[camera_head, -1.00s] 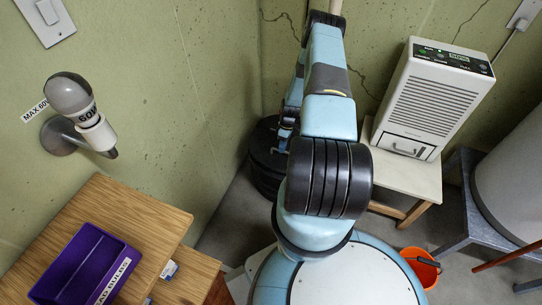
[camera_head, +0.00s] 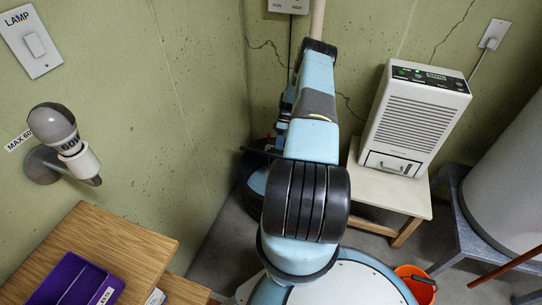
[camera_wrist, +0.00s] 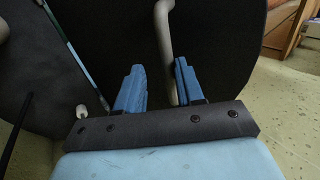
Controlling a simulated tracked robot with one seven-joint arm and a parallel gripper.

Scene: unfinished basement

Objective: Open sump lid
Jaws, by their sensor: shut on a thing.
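The sump basin (camera_head: 248,196) is a black round tub on the floor in the wall corner, partly behind my arm in the head view. The black sump lid (camera_head: 259,152) shows edge-on at its far side, tilted up, with a bluish interior visible below it. In the wrist view the dark lid (camera_wrist: 228,62) fills much of the picture. My gripper (camera_wrist: 159,75) has two blue fingers on either side of a grey curved handle (camera_wrist: 164,30), shut on it. The exact contact is partly hidden. In the head view my arm hides the gripper.
A white dehumidifier (camera_head: 417,117) stands on a small table (camera_head: 395,195) to the right, with an orange bucket (camera_head: 415,282) in front. A grey tank (camera_head: 507,175) is far right. A wooden unit (camera_head: 115,245) with a purple bin (camera_head: 72,282) is at left, below a wall lamp (camera_head: 62,145).

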